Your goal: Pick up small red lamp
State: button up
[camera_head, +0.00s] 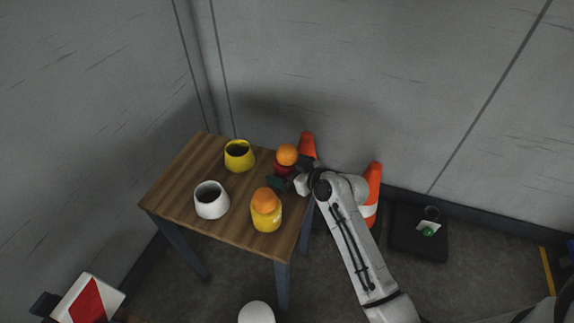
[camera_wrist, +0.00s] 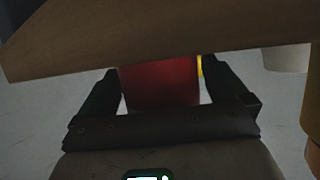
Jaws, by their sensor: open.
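The small red lamp (camera_head: 284,170) stands on the wooden table (camera_head: 182,185) near its far right edge, with a red body and an orange dome. My gripper (camera_head: 284,183) is at its near right side and hides part of the body. In the wrist view the lamp's red body (camera_wrist: 160,82) sits between the two dark fingers of my gripper (camera_wrist: 163,78). The fingers are open, one on each side. Whether either finger touches the lamp cannot be told. The dome is not visible in the wrist view.
A yellow lamp with an orange dome (camera_head: 267,213) stands near the table's front right. A white cup (camera_head: 211,201) and a yellow cup (camera_head: 239,156) stand further left. Traffic cones (camera_head: 372,190) stand behind the table and my arm. A black case (camera_head: 418,236) lies on the floor.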

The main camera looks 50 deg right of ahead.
aim_at(295, 152)
jog(key=c, duration=1.1)
jog(key=shift+r, duration=0.15)
jog(key=shift+r, duration=0.2)
jog(key=r+p, duration=0.1)
jog(key=r, duration=0.2)
jog(key=shift+s+r, duration=0.15)
jog(key=shift+s, duration=0.05)
jog(key=s+r, duration=0.2)
jog(key=s+r+p, duration=0.1)
jog(key=s+r, duration=0.1)
jog(key=r, duration=0.1)
jog(key=shift+s+d+r, duration=0.2)
jog(key=shift+s+r, duration=0.05)
jog(key=shift+s, duration=0.1)
jog(key=v, duration=0.9)
jog(key=shift+s+d, duration=0.3)
jog(key=shift+d, duration=0.3)
jog(key=shift+r, duration=0.1)
